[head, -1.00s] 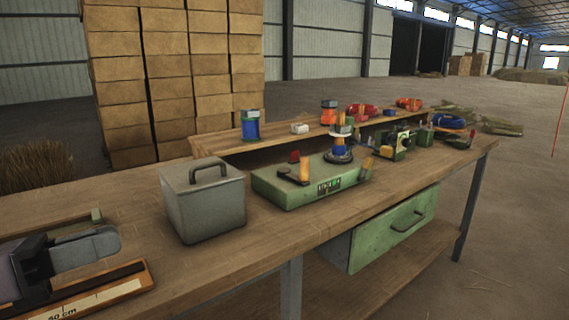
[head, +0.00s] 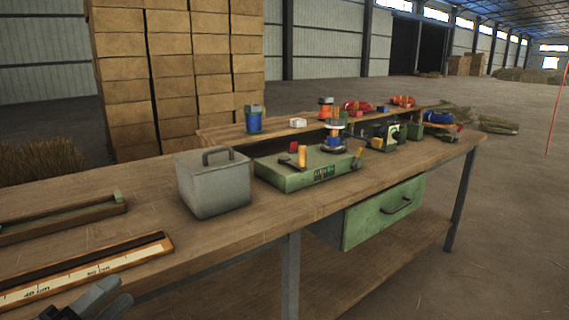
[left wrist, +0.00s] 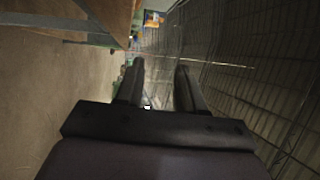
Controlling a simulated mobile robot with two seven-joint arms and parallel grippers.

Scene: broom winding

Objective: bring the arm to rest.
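My left gripper (head: 110,298) shows at the bottom left of the head view, low by the front edge of the workbench (head: 130,222). Only its grey finger ends and part of its dark body are in the picture. In the left wrist view my left gripper (left wrist: 158,82) has its two dark fingers apart with nothing between them. Beyond them are floor and wall, with the bench at the upper left. My right gripper is in neither view.
A ruler tray (head: 150,248) lies near the gripper, with a green-ended wooden holder (head: 60,217) behind it. A grey lidded box (head: 213,187) and a green winding machine (head: 290,178) stand farther right. A green drawer (head: 385,212) hangs under the bench.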

